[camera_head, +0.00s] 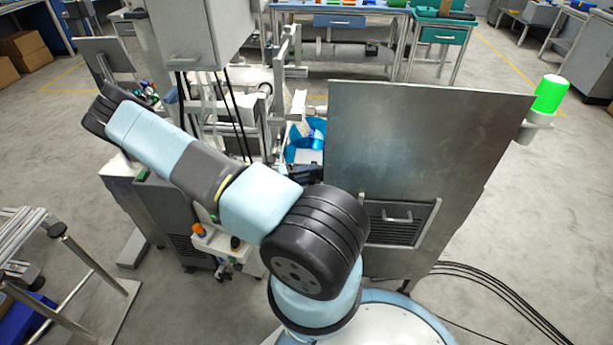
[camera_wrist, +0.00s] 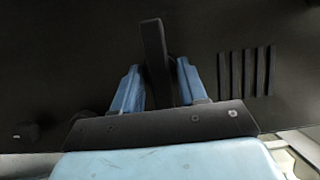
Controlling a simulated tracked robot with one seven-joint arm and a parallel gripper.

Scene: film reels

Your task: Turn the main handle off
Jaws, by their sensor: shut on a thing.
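The main handle (camera_wrist: 153,38) is a dark, flat bar that stands out from a dark panel (camera_wrist: 80,50) in the wrist view. It points nearly straight up in that picture, tilted slightly left. My gripper (camera_wrist: 158,68) has its two light blue fingers on either side of the bar's lower part and is shut on it. The lower end of the handle is hidden behind my gripper's dark mounting plate. In the head view my arm reaches to the upper left, and neither the handle nor my fingertips can be made out there.
Vent slots (camera_wrist: 244,72) and a round dark knob (camera_wrist: 25,133) are on the panel beside the handle. A large grey metal cabinet (camera_head: 420,140) with a green lamp (camera_head: 550,93) stands to the right. A metal rack (camera_head: 60,255) is at the left. Cables lie on the floor at right.

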